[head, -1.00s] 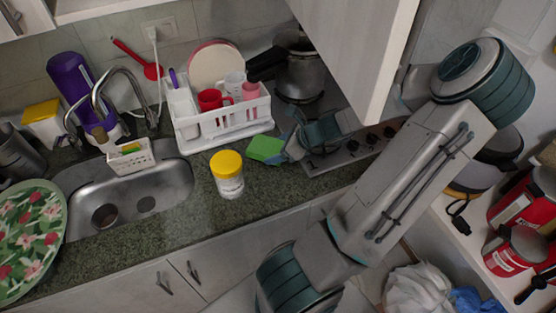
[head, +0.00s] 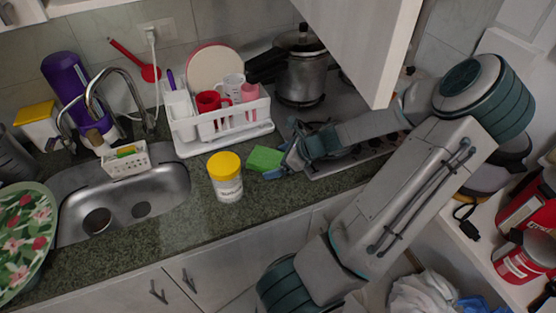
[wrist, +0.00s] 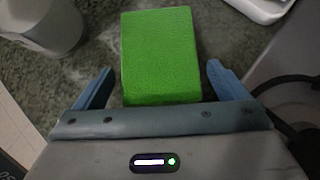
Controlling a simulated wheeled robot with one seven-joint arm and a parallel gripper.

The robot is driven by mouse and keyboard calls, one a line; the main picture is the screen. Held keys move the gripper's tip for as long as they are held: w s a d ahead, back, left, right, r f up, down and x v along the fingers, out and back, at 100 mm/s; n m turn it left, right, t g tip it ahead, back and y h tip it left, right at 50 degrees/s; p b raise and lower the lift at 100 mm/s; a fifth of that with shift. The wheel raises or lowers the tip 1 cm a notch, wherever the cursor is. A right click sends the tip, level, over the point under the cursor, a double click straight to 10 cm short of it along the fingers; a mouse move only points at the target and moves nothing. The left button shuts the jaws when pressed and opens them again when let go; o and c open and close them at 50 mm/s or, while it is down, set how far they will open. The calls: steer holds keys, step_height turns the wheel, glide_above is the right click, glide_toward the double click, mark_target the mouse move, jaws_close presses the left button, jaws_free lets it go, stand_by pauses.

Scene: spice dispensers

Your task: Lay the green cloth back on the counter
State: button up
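The green cloth (head: 265,158) looks like a thick flat block. It lies on the speckled counter, right of the yellow-lidded container and in front of the dish rack. My gripper (head: 284,163) is at its right end, low over the counter. In the wrist view the cloth (wrist: 160,50) extends ahead from between the two blue fingers of my gripper (wrist: 160,68). The fingers are spread, with a visible gap on each side of the cloth. The cloth's underside is hidden, so its full contact with the counter cannot be seen.
The yellow-lidded container (head: 227,182) stands close left of the cloth. The white dish rack (head: 222,130) with cups is behind it. A pot (head: 301,75) stands on the stove behind my arm. The sink (head: 125,205) is at left. Counter between container and sink is clear.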

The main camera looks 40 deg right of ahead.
steer(key=shift+r, duration=0.1)
steer(key=v, duration=1.2)
